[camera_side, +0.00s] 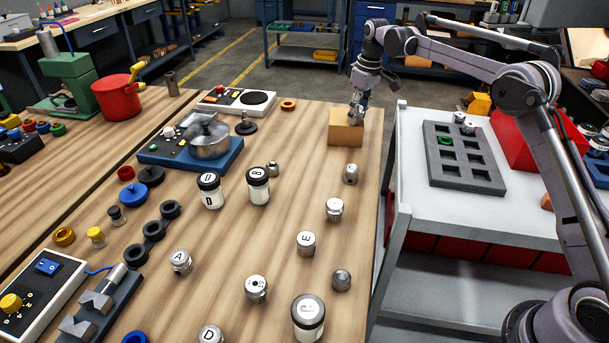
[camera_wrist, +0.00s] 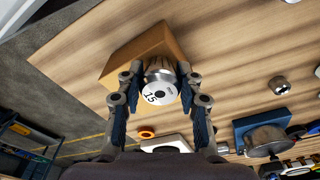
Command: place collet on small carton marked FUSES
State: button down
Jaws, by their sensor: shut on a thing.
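My gripper (camera_side: 355,112) is at the top of a small tan carton (camera_side: 345,136) near the far right corner of the wooden table. In the wrist view my gripper (camera_wrist: 159,76) is shut on a silver collet (camera_wrist: 158,92) with a white end face marked 15. The carton (camera_wrist: 120,62) shows right behind the collet there. I cannot tell whether the collet touches the carton's top or is just above it. No FUSES lettering is readable on the visible carton faces.
Several lettered metal parts and white jars stand on the table (camera_side: 225,240) nearer the camera. A silver pot (camera_side: 208,140) on a blue base is left of the carton. A white cart with a grey slotted tray (camera_side: 463,181) stands right, across a gap.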

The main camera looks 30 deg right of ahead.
jog(key=shift+f, duration=0.15)
jog(key=c, duration=0.9)
grip_release()
jog(key=shift+o, duration=0.2)
